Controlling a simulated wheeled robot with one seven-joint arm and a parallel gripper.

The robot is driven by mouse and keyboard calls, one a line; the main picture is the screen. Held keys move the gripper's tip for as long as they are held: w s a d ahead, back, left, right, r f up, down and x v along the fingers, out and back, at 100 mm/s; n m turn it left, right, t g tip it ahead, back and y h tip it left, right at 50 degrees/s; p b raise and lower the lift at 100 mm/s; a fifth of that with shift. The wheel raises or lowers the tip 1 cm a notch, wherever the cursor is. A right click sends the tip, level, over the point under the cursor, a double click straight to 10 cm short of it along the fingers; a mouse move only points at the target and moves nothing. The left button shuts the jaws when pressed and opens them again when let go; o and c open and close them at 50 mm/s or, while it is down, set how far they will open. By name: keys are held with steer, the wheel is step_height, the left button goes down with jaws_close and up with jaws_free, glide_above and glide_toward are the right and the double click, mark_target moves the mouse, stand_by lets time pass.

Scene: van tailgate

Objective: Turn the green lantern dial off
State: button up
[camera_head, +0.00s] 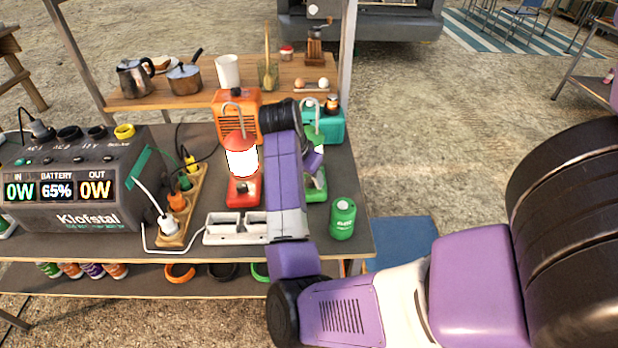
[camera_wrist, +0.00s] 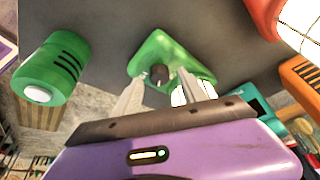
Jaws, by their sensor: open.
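The green lantern (camera_head: 317,190) stands on the table's right part, partly hidden behind my arm; its green base also shows in the wrist view (camera_wrist: 166,52). Its dark round dial (camera_wrist: 159,75) sits on the front of that base. A bright pale patch shows beside my right finger, perhaps the lantern's globe; I cannot tell clearly whether it is lit. My gripper (camera_wrist: 163,92) is open, its two pale fingers pointing at the base, one on each side of the dial in the picture. I cannot see contact with the dial.
A lit red lantern (camera_head: 242,160) stands to the left. A green canister (camera_head: 343,220) stands close by on the right, also seen in the wrist view (camera_wrist: 50,72). A white power strip (camera_head: 235,228) lies in front. A teal box (camera_head: 330,126) and an orange box (camera_head: 226,113) stand behind.

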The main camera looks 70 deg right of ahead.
steer(key=shift+d+f, duration=0.15)
steer(key=shift+f, duration=0.25)
jaws_close()
